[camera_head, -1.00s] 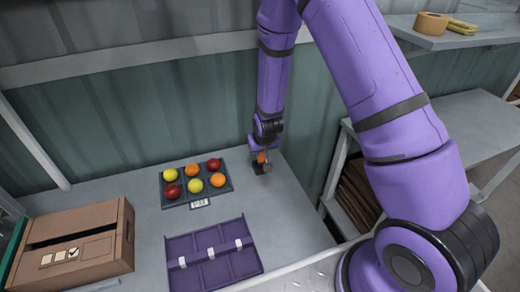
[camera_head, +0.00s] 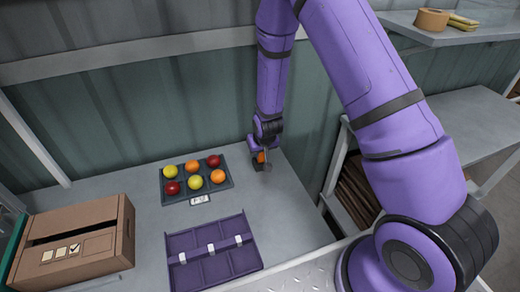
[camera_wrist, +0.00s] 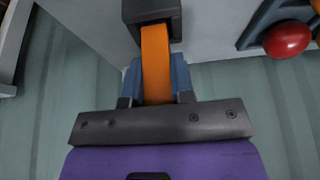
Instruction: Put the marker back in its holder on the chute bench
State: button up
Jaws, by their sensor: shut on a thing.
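The orange marker (camera_wrist: 156,62) is between the two blue-grey fingers of my gripper (camera_wrist: 155,80) in the wrist view. The fingers are shut on it. Its far end meets a dark square block, the holder (camera_wrist: 150,10), and appears to go into it; how deep is hidden. In the head view my gripper (camera_head: 261,152) points down at the back right of the chute bench (camera_head: 285,205), with the small orange marker (camera_head: 261,157) just above the dark holder (camera_head: 261,167).
A purple divided tray (camera_head: 215,267) lies nearer. A cardboard box (camera_head: 113,245) stands at left. The wall is close behind.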

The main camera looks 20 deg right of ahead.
jog(key=shift+f, duration=0.35)
jog(key=o, duration=1)
jog(key=shift+c, duration=0.2)
jog(key=c, duration=0.3)
jog(key=shift+r, duration=3.5)
